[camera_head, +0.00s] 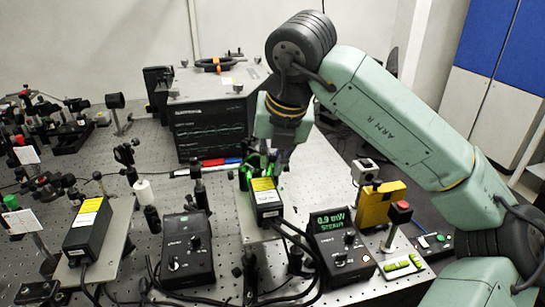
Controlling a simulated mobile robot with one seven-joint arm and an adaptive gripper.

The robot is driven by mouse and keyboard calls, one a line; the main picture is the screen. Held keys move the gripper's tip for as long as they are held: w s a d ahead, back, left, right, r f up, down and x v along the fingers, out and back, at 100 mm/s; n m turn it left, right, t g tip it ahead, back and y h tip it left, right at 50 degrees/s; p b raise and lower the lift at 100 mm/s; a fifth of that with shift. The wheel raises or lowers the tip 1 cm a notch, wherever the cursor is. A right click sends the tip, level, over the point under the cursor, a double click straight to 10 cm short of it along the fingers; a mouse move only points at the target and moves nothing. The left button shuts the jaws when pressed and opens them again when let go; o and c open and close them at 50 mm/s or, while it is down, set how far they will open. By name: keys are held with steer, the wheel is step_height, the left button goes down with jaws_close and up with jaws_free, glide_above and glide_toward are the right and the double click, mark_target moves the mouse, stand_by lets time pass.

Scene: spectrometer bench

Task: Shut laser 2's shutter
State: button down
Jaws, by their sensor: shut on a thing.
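Two black laser boxes with yellow and white labels stand on raised plates: one in the middle (266,199) and one at the left (88,226). I cannot read which number either carries. My gripper (264,168) points down at the far end of the middle laser. It is shut on a small part there, at the place of the shutter; the fingers and green glow hide most of it. I cannot tell how the shutter stands. Green light shows around the fingertips.
A controller reading "0.9 mW STEADY" (333,222) and another controller (187,250) flank the middle laser. A red-topped button post (400,212) and yellow block (378,206) stand at right. A dark screen (210,131) stands behind. Optics crowd the left; black cables run in front.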

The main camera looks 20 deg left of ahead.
steer(key=shift+f, duration=0.1)
steer(key=shift+s+a+t+h+b, duration=0.1)
steer(key=shift+a+t+h+b, duration=0.2)
steer(key=shift+b, duration=0.6)
steer(key=shift+s+h+b, duration=0.15)
steer(key=shift+h+b, duration=0.25)
steer(key=shift+b, duration=0.05)
steer(key=c, duration=1.6)
jaws_free()
steer(key=shift+a, duration=0.1)
steer(key=shift+c, duration=0.2)
steer(key=v, duration=1.2)
steer(key=shift+s, duration=0.2)
